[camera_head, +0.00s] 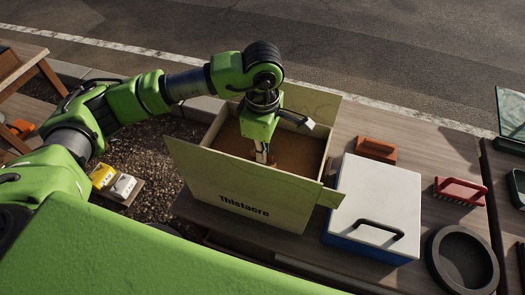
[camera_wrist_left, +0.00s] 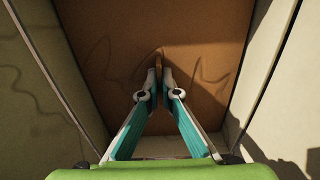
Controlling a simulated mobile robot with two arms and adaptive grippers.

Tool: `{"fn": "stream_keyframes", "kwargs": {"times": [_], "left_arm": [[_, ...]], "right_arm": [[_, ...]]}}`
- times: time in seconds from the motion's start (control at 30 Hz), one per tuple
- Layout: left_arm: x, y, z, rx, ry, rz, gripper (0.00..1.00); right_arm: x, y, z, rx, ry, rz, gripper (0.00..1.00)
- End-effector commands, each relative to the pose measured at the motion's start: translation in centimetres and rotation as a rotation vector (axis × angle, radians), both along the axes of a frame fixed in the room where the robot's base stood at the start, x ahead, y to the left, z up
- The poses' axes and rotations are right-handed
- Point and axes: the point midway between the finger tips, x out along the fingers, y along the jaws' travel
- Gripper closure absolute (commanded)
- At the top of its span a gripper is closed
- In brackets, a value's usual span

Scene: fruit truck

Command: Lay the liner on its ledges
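The brown liner (camera_head: 293,150) lies inside the open cardboard box (camera_head: 235,195) marked "Thistacre", below its rim. It fills most of the left wrist view (camera_wrist_left: 208,62), between the pale box walls. I cannot make out the ledges, or whether the liner touches them. My left gripper (camera_head: 262,154) reaches down into the box over the liner. In the left wrist view its teal fingers (camera_wrist_left: 159,78) close together on a small brown upright tab (camera_wrist_left: 158,62) at the liner's middle. The fingers hide the tab's lower part. My right gripper is not in view.
The box's flaps stand spread outward. To its right are a white-lidded blue case (camera_head: 365,205), an orange-brown block (camera_head: 376,149), a red brush (camera_head: 460,190) and a dark round bowl (camera_head: 462,259). Yellow and white small packs (camera_head: 113,181) lie at the left.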

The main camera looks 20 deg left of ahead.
Motion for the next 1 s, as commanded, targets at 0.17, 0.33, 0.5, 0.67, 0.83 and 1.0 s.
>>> {"fn": "stream_keyframes", "kwargs": {"times": [0.17,0.33,0.5,0.67,0.83,1.0], "left_arm": [[0.01,0.01,-0.09,0.0,0.0,0.0,1.0],[0.01,0.01,-0.08,0.0,0.0,0.0,1.0],[0.0,0.01,-0.09,0.0,0.0,0.0,0.94],[0.0,0.01,-0.1,0.0,0.0,0.0,0.76],[0.0,0.01,-0.11,0.0,0.0,0.0,0.76],[0.05,-0.01,0.52,0.0,-0.001,0.0,0.76]], "right_arm": [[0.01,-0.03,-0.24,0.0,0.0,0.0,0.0],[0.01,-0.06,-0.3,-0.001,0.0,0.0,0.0],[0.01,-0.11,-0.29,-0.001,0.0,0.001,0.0],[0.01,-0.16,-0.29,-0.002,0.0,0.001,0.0],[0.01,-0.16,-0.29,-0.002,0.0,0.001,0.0],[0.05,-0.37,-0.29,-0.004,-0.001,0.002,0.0]]}}
